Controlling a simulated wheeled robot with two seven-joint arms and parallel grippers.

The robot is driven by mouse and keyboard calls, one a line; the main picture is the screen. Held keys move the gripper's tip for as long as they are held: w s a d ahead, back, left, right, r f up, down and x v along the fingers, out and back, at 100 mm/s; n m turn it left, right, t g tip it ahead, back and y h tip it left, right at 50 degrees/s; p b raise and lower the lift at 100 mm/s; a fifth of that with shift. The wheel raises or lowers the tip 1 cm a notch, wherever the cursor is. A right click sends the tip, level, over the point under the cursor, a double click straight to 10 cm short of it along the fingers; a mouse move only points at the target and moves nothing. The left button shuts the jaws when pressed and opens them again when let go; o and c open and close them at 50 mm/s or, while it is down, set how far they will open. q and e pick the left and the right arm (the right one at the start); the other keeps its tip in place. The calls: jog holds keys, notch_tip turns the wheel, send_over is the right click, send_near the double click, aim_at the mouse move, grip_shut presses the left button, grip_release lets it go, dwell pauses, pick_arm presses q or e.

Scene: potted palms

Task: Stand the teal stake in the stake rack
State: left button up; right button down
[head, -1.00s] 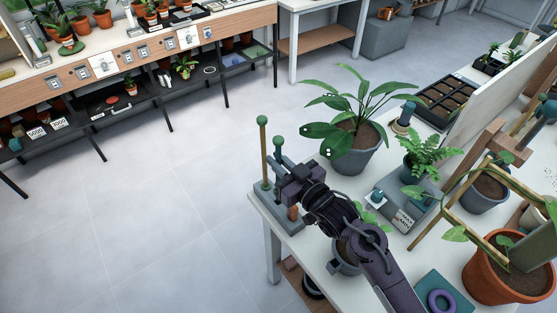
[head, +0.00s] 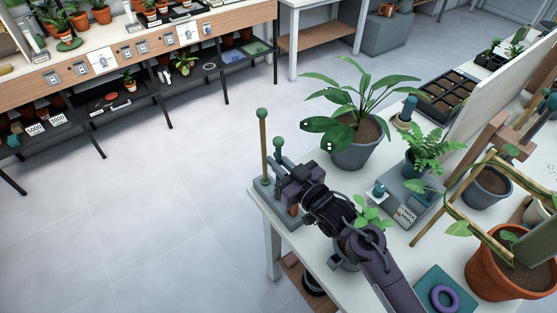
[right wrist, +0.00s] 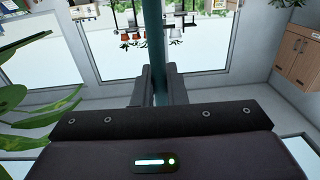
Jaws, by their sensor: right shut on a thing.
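The teal stake (head: 278,147) stands upright with its round knob on top, in my right gripper (head: 284,180). In the right wrist view the teal shaft (right wrist: 158,45) runs between the two fingers (right wrist: 156,88), which are shut on it. The grey stake rack (head: 264,188) sits at the table's near left corner, just below and behind the gripper. A tan stake with a green knob (head: 263,140) stands in the rack, to the left of the teal one. The teal stake's lower end is hidden behind my gripper, so I cannot tell whether it is in a hole. My left gripper is not in view.
A big-leaved potted plant (head: 352,155) stands behind the rack to the right. A fern (head: 428,150), a grey labelled box (head: 398,205) and a terracotta pot (head: 495,275) stand further right. A purple ring (head: 444,298) lies at the front. Open floor lies left of the table.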

aim_at(278, 145)
jog(key=shift+f+b, duration=0.55)
jog(key=shift+f, duration=0.45)
jog(key=c, duration=0.9)
grip_release()
jog(key=shift+r, duration=0.15)
notch_tip(278, 145, up, 8)
jog(key=p, duration=0.7)
